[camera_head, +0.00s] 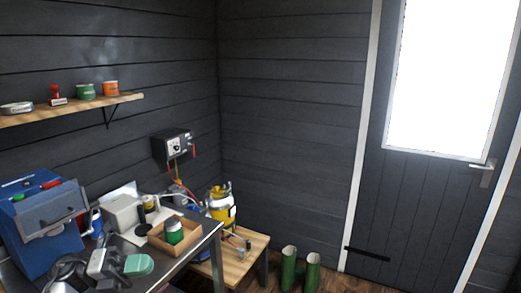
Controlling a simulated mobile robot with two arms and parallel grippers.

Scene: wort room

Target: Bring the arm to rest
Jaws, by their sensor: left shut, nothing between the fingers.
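My grey arm comes in from the bottom left corner. A rounded green object (139,265) shows just right of the gripper; I cannot tell whether they touch. My right gripper is out of view.
A blue machine (45,225), a grey box (123,214) and a wooden tray (193,240) holding a green jar (174,232) crowd the bench. A low wooden table (240,262) carries a yellow container (222,207). Green boots (289,268) stand on the floor near the door (424,200).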

